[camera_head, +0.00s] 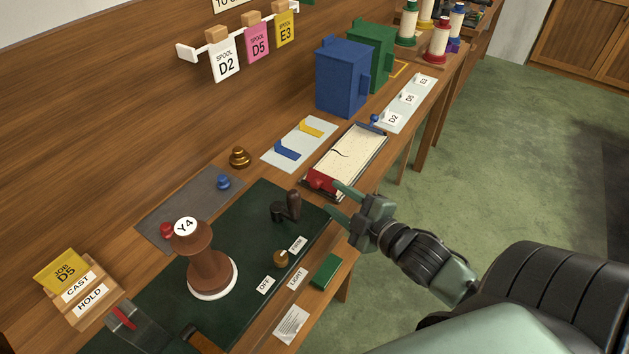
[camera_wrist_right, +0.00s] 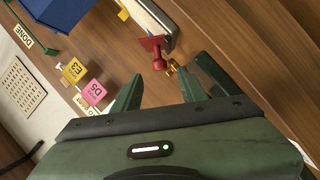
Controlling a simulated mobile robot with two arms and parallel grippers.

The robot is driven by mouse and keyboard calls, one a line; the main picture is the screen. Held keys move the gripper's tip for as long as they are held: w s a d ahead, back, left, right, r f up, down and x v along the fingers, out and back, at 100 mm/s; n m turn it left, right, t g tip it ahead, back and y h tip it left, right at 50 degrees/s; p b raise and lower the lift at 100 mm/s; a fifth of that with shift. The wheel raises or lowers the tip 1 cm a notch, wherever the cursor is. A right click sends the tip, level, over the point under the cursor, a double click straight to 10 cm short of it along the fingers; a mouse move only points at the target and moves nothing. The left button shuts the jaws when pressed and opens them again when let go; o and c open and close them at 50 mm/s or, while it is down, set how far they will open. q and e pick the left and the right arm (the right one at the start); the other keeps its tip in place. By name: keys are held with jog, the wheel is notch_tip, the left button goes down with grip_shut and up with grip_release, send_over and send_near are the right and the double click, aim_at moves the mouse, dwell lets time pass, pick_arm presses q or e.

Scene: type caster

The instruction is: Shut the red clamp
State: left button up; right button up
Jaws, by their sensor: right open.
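The red clamp (camera_head: 319,181) sits at the near end of a long tray (camera_head: 348,157) with a cream, cracked-looking surface. In the right wrist view the clamp (camera_wrist_right: 153,46) shows a flat red plate and a stem with a round knob. My right gripper (camera_head: 338,201) is open and empty, its fingertips close to the clamp at the tray's near corner. In the right wrist view the knob lies just beyond the gap between the fingertips (camera_wrist_right: 157,80); I cannot tell whether they touch it. My left gripper is not in view.
A dark crank handle (camera_head: 289,207) stands on the green mat (camera_head: 246,219), left of my right gripper. A brown spindle marked Y4 (camera_head: 208,260) stands further left. Blue (camera_head: 342,78) and green (camera_head: 376,50) boxes stand behind the tray. The floor at right is clear.

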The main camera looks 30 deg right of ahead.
aim_at(319, 186)
jog(key=x, duration=0.5)
jog(key=shift+w+p, duration=0.3)
jog(key=shift+p, duration=0.05)
jog(key=shift+w+a+f, duration=0.1)
jog(key=shift+w+f, duration=0.05)
jog(key=shift+w, duration=0.35)
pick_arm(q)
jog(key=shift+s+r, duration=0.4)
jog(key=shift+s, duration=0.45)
pick_arm(e)
grip_shut()
